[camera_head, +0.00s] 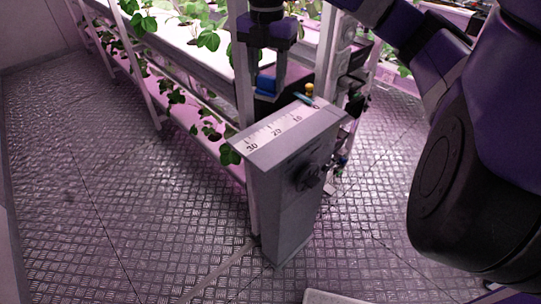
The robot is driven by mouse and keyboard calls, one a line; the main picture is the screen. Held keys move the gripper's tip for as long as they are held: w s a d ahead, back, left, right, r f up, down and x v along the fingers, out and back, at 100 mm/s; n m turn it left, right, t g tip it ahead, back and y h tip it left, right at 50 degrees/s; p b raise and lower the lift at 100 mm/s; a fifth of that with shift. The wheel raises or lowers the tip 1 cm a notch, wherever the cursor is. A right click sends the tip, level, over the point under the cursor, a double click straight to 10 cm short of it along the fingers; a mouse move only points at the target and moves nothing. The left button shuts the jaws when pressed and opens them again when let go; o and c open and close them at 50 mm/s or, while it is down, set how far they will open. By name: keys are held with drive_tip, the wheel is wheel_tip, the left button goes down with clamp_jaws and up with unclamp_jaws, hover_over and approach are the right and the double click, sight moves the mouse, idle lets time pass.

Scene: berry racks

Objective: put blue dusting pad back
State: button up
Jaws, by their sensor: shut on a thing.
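The blue dusting pad (266,83) is a small blue block near the top centre. My gripper (267,88) points down from above, with one finger on each side of the pad, and is shut on it. The pad is above and behind the left part of the grey stand's top.
A grey stand (285,190) with a numbered scale on top and a dark knob (308,176) rises in front of the rack. Plant racks (185,45) run to the back left. My arm fills the right side. The patterned metal floor (110,200) is clear at left.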

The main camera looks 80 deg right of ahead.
drive_tip(key=shift+s+d+f, duration=0.1)
drive_tip(key=shift+s+f, duration=0.1)
drive_tip(key=shift+s, duration=0.2)
wheel_tip(320, 180, down, 20)
drive_tip(key=shift+r+p, duration=0.2)
drive_tip(key=shift+p, duration=0.45)
drive_tip(key=o, duration=1.2)
